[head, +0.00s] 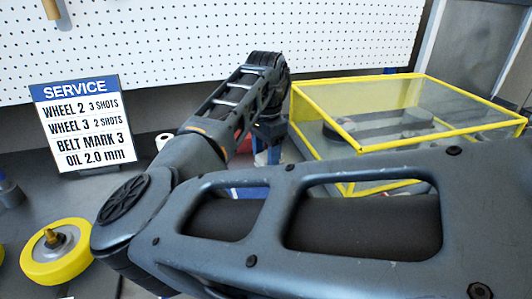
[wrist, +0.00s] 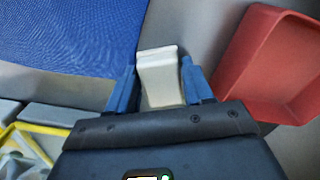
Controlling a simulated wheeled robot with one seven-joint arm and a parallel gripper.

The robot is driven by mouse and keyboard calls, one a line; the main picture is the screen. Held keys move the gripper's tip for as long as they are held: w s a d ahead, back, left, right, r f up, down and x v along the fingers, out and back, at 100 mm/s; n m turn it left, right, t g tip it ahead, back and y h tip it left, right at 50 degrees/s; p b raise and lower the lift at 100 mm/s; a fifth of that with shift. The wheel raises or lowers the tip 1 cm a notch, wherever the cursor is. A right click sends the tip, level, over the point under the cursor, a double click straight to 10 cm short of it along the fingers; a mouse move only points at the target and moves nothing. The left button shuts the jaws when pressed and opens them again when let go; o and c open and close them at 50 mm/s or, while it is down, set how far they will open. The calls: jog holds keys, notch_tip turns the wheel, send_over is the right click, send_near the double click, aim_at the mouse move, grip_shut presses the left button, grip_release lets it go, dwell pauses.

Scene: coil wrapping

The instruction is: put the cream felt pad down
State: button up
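The cream felt pad (wrist: 162,84) shows in the wrist view as a pale block between the two blue fingers of my gripper (wrist: 158,67). Both fingers lie against its sides, so my gripper is shut on it. The pad's far end sticks out slightly past the fingertips. It is over a grey surface; I cannot tell whether it touches that surface. In the head view my arm reaches forward and hides the pad and most of the gripper.
A red tray (wrist: 235,75) is close on the right in the wrist view, with a blue textured surface (wrist: 70,35) at upper left. In the head view a yellow-framed clear case (head: 400,110) stands right, a service sign (head: 82,125) left, and a yellow wheel (head: 35,268) lower left.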

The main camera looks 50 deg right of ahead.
aim_at(266, 155)
jog(key=o, duration=0.4)
jog(key=shift+c, duration=0.2)
notch_tip(266, 155, up, 12)
jog(key=shift+r, duration=0.2)
dwell(0.6)
